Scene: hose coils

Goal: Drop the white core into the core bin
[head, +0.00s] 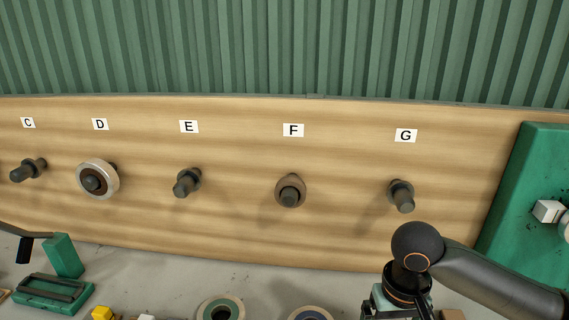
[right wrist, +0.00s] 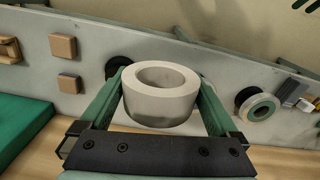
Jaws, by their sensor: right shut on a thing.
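The white core (right wrist: 160,104), a thick hollow ring, sits between the two green fingers of my right gripper (right wrist: 163,88) in the right wrist view. The gripper is shut on it, with a finger at each side. In the head view my right gripper (head: 395,303) is at the bottom edge, partly cut off below peg G, and the core is hidden there. I cannot make out the core bin in either view. My left gripper is not in view.
A wooden board carries pegs C (head: 28,170), E (head: 187,183), F (head: 290,192) and G (head: 402,197). Peg D holds a pale-rimmed coil (head: 98,180). A green panel (head: 525,190) stands at right. Coils (head: 220,309) and a green tool (head: 60,280) lie on the grey bench.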

